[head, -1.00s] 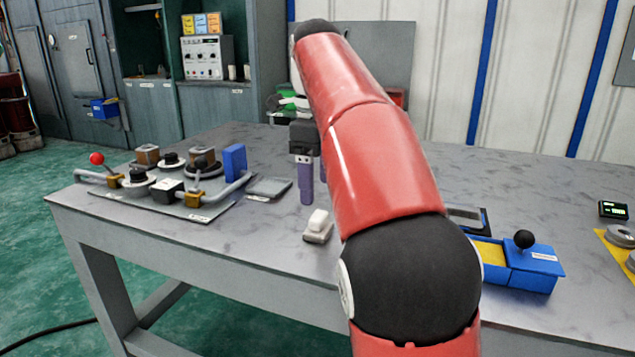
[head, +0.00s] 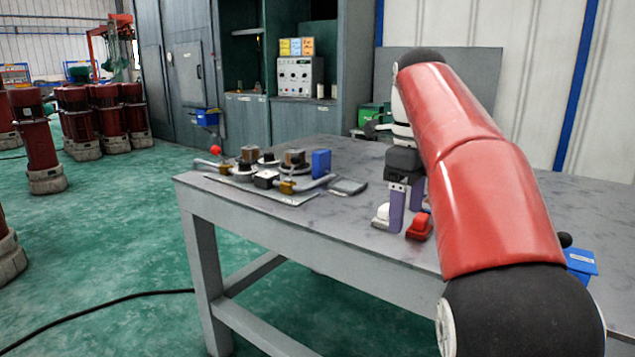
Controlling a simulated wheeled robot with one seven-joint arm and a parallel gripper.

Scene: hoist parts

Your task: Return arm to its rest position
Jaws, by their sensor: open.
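My red and black arm reaches from the lower right over the grey workbench (head: 330,228). My gripper (head: 407,205) hangs near the bench's front edge, pointing down, with its two purple fingers apart. I see nothing held between them. A red rocker-like part (head: 419,228) and a white one (head: 381,216) sit on the bench close by the fingers in the picture. The near finger partly covers the view between them. I cannot tell how high the fingertips are above the bench.
A plate of assembled parts (head: 262,190) with a red ball knob (head: 215,150) lies at the bench's left end. A blue box (head: 582,262) is partly hidden behind my arm. Red cylindrical machines (head: 75,115) stand at the far left. A black cable (head: 90,308) crosses the open green floor.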

